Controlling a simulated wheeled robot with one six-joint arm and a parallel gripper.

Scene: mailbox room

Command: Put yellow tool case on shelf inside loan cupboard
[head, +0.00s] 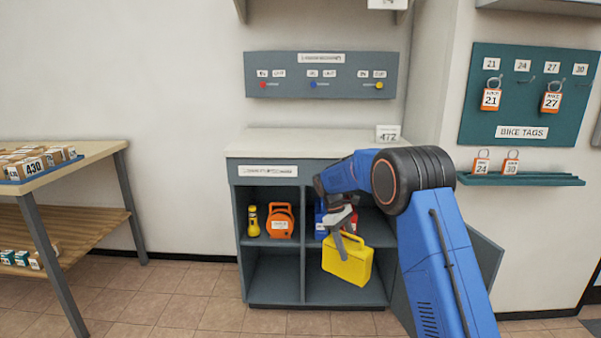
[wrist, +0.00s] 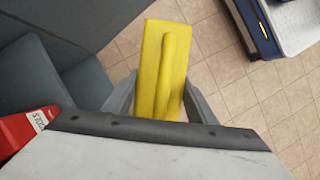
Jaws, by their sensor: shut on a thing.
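The yellow tool case (head: 347,261) hangs from my gripper (head: 343,232) in front of the right half of the loan cupboard (head: 303,262). My gripper is shut on the case near its handle. In the wrist view the yellow case (wrist: 160,75) sits between the two fingers of my gripper (wrist: 158,97), seen from above, with floor showing beyond it. The cupboard is open, with a middle divider and a shelf on each side. The case and my arm hide much of the right side. I cannot tell whether the case touches the cupboard.
A yellow torch (head: 253,221) and an orange case (head: 280,221) stand on the left shelf. A blue and red item (head: 320,218) is on the right shelf, partly hidden. The open door (head: 484,262) swings out at right. A table (head: 85,160) stands at left.

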